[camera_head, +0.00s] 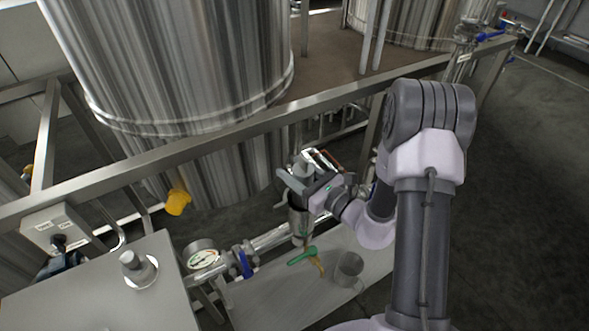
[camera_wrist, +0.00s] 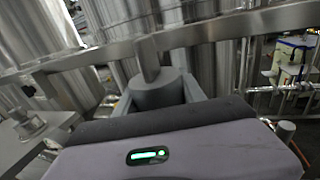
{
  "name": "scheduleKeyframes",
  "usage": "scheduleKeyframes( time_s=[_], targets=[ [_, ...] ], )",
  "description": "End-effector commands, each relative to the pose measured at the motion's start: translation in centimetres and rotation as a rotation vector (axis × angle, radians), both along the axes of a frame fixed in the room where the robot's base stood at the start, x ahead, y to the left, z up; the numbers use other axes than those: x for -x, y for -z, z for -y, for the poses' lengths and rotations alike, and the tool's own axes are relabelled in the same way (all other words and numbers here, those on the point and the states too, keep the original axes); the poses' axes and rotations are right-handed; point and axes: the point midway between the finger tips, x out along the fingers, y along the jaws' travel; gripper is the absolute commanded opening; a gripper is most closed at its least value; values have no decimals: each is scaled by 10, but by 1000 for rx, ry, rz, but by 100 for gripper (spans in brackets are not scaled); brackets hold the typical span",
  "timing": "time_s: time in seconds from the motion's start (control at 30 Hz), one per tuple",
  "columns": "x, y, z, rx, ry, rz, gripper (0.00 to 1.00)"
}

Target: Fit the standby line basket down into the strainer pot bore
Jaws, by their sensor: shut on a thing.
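My gripper (camera_head: 306,174) is shut on a grey cylindrical piece, the basket (camera_wrist: 158,95), in the wrist view. A thin upright stem (camera_wrist: 149,58) rises from its top, and one finger lies on each side of it. In the head view the strainer pot (camera_head: 298,222) is an upright metal cylinder in the pipe line, directly below my gripper in the picture. My gripper covers the pot's mouth, so I cannot tell whether the basket is above the bore or partly in it.
A steel table (camera_head: 95,290) at lower left carries a stemmed piece (camera_head: 136,264) on a white ring. A gauge (camera_head: 202,259), a blue valve handle (camera_head: 244,263) and a green drain handle (camera_head: 301,256) are near the pot. A metal cup (camera_head: 348,269) stands on the low bench. A frame rail (camera_head: 200,145) runs behind.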

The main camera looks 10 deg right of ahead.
Motion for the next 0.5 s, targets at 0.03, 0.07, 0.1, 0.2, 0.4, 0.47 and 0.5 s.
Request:
scheduleKeyframes(
  time_s=[0.03,0.07,0.1,0.2,0.4,0.47,0.5],
  targets=[
    [0,2,0,0,0,0,0],
    [0,3,0,0,0,0,0],
    [0,4,0,0,0,0,0],
    [0,6,0,-1,0,1,0],
    [0,11,0,0,0,0,0],
    [0,13,0,-1,0,1,0],
    [0,14,0,-1,0,1,0]
  ],
)
